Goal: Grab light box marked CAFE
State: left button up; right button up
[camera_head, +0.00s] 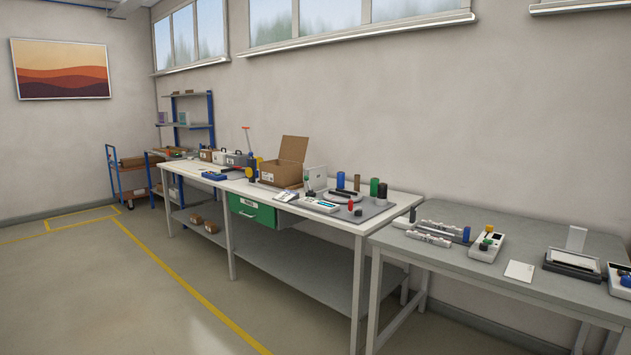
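No lettering that reads CAFE can be made out in this view, so I cannot tell which thing, if any, is the light box. A pale upright panel (316,177) stands on the long white workbench (392,211), behind several small tools; its face shows no readable marking. Another small pale upright panel (576,238) stands on the grey table (462,264) at the right, behind a dark-framed tray (572,262). Neither of my grippers is in view.
An open cardboard box (282,173) and a green drawer (252,211) are at the white workbench. A blue shelf rack (186,125) and a blue cart (128,178) stand at the back left. The floor left of the yellow line (185,282) is clear.

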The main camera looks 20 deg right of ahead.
aim_at(317, 175)
jog(key=i+z, duration=0.1)
jog(key=i, duration=3.5)
jog(key=i+j+z, duration=0.15)
jog(key=i, duration=0.5)
jog(key=i+j+z, duration=0.15)
jog(key=i, duration=0.5)
